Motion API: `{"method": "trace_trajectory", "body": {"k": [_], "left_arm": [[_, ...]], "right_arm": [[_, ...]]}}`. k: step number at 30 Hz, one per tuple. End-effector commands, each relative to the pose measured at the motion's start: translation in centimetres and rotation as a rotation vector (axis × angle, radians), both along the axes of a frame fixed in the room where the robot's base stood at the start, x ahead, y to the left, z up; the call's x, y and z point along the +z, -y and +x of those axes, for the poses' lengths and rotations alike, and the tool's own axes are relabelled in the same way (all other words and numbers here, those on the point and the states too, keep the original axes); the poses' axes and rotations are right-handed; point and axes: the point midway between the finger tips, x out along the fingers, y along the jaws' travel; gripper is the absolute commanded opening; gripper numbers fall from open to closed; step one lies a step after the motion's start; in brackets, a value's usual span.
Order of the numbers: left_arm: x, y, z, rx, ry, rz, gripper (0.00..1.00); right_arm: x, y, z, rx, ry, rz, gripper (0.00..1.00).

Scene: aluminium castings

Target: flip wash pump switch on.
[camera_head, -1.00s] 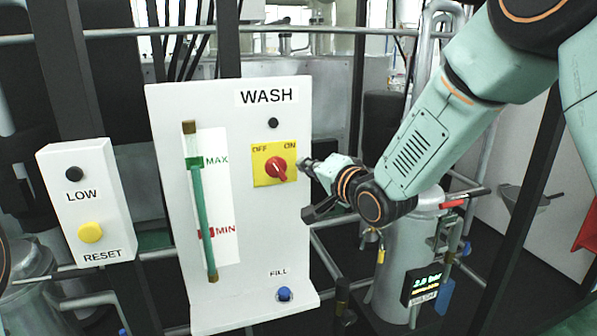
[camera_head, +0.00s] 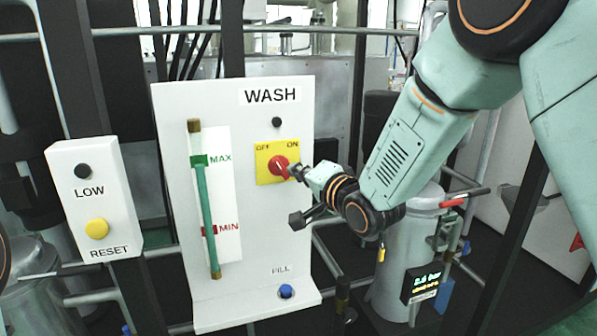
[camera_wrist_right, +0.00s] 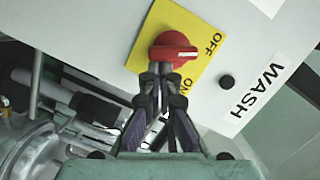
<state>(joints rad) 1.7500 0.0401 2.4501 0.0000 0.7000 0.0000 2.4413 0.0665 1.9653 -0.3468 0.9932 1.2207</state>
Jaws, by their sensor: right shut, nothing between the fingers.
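The wash pump switch is a red rotary knob (camera_head: 279,167) on a yellow plate (camera_head: 262,176) marked OFF at left and ON at right, on the white WASH panel (camera_head: 265,225). My right gripper (camera_head: 293,171) is shut and empty, its tips at the knob's right side. In the right wrist view the closed fingertips (camera_wrist_right: 158,72) are right against the red knob (camera_wrist_right: 172,47) or very close; I cannot tell whether they touch. There the knob's white mark points between the OFF and ON labels. My left gripper is not in view.
A sight tube (camera_head: 207,200) marked MAX and MIN and a blue FILL button (camera_head: 286,291) share the panel. A LOW/RESET box (camera_head: 97,200) stands at left. A metal canister (camera_head: 405,245) with a pressure display (camera_head: 421,282) and pipes stand behind my right arm.

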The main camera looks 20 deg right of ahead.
Motion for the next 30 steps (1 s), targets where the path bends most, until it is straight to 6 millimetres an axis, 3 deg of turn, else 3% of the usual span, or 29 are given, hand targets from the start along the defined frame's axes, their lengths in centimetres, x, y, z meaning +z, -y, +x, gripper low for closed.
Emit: {"method": "trace_trajectory", "body": {"k": [19,30], "left_arm": [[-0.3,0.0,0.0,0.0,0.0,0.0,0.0],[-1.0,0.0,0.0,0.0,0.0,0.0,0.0]], "right_arm": [[-0.5,0.0,0.0,-0.001,-0.004,0.129,0.0],[-1.4,-0.3,0.0,0.001,-0.014,0.371,0.0]]}}
